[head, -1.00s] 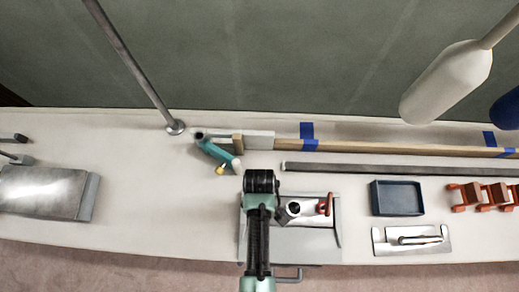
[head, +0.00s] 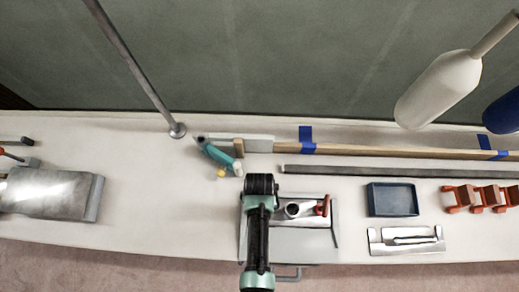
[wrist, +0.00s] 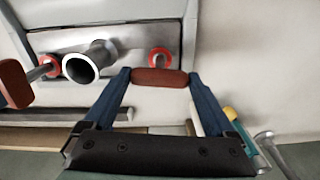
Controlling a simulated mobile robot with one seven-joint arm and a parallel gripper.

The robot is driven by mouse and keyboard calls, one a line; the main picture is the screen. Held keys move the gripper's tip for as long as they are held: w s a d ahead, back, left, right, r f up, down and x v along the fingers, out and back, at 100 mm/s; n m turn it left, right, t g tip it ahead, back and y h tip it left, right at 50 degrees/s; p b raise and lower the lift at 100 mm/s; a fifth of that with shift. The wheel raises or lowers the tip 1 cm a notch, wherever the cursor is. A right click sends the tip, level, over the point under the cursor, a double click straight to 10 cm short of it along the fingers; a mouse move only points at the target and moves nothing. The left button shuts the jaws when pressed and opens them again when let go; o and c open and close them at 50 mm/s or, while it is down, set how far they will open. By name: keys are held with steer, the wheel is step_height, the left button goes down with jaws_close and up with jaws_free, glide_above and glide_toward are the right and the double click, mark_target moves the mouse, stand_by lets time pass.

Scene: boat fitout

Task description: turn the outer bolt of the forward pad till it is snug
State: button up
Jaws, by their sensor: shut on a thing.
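The pad is a bright metal plate (wrist: 118,45) with a short open tube (wrist: 88,62) standing on it; the pad also shows in the head view (head: 310,222). Two bolts with red rings sit on either side of the tube. My gripper (wrist: 159,76) is shut on the red-brown handle (wrist: 158,78) of one bolt, with a blue finger at each end. That bolt's red ring (wrist: 159,57) shows just behind the handle. The other bolt's red-brown handle (wrist: 14,84) is free, at the left of the wrist view; it shows right of the tube in the head view (head: 323,206). My gripper's fingers are hidden in the head view.
A teal tool (head: 217,154) lies just beyond my gripper. A dark blue tray (head: 392,199), a metal bracket (head: 407,241) and orange clamps (head: 482,197) are to the right. A long grey bar (head: 400,171) lies behind. A slanted pole (head: 135,70) stands at left. Pale bench is clear left of the pad.

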steer(key=shift+w+r+m, duration=0.2)
steer(key=shift+w+m, duration=0.1)
steer(key=o, duration=1)
steer(key=shift+o, duration=0.3)
steer(key=shift+s, duration=0.15)
step_height(320, 180, up, 13)
